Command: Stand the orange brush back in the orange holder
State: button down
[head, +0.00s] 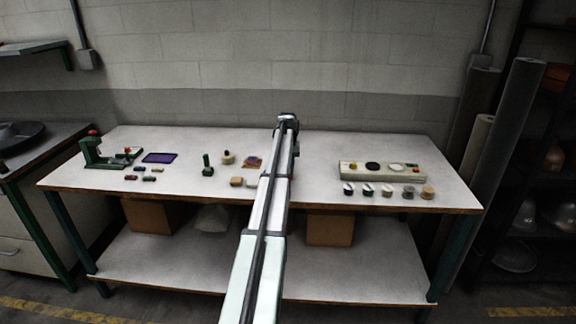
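My arm runs up the middle of the head view, over the table. My gripper (288,119) is at its far end, over the table's back part, small and dark; its fingers cannot be made out. No orange brush can be told for sure. An orange-tan round piece (427,193) stands at the right end of a row of small round pieces; whether it is the holder I cannot tell. A small orange-brown and purple item (252,162) lies just left of my arm. My arm hides part of the table's middle.
A long pale tray (350,177) with discs lies behind the row. A green press (89,153), a purple mat (159,158) and several small blocks are at left. A green upright piece (207,170) and tan blocks (237,182) are left of my arm. The table's (320,194) front middle is fairly clear.

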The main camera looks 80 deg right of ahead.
jog(key=shift+f, duration=0.1)
jog(key=c, duration=0.9)
grip_release()
jog(key=r, duration=0.4)
jog(key=a+r, duration=0.1)
jog(key=r, duration=0.7)
jog(key=shift+a+r, duration=0.1)
jog(key=shift+a, duration=0.3)
